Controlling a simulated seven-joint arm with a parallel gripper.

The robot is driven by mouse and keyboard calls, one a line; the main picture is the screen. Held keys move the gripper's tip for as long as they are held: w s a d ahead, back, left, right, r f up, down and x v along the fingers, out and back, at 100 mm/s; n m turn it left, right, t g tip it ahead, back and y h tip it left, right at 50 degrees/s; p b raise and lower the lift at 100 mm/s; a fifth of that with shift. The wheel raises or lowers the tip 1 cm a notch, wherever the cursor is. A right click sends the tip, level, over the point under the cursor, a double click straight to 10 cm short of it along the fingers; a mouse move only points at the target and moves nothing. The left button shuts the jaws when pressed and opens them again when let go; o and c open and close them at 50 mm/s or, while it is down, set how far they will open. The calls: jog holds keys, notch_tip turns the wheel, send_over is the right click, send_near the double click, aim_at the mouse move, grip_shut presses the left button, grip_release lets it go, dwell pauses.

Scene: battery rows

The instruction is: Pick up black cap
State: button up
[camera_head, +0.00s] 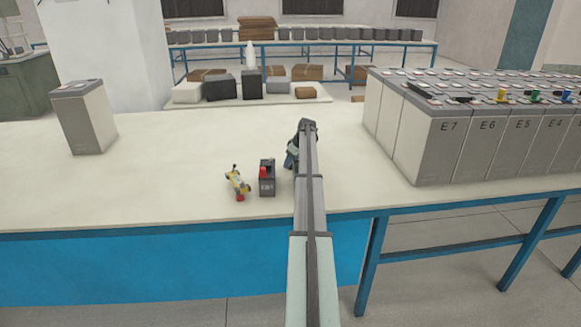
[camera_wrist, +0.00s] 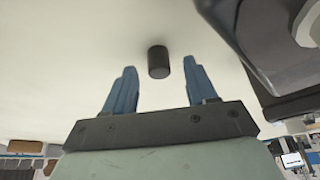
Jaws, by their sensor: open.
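The black cap (camera_wrist: 158,61) is a small dark cylinder on the pale tabletop in the wrist view. It shows between the two blue fingertips of my open gripper (camera_wrist: 160,64), with a gap on each side. Nothing is held; I cannot tell how far the cap is from the fingers in depth. In the head view my gripper (camera_head: 291,158) is low over the table, partly hidden by my arm. The cap cannot be made out there.
A small dark box with a red top (camera_head: 267,180) and a yellow tool (camera_head: 237,184) lie just left of my gripper. Rows of grey batteries (camera_head: 427,140) fill the table's right. One battery (camera_head: 85,118) stands at left. The table's left middle is clear.

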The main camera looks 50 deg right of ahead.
jog(key=shift+c, duration=0.5)
grip_shut()
notch_tip(320, 180, up, 9)
jog(key=w+a+r, duration=0.1)
jog(key=a+r, duration=0.6)
jog(key=a, duration=0.5)
jog(key=shift+r, duration=0.25)
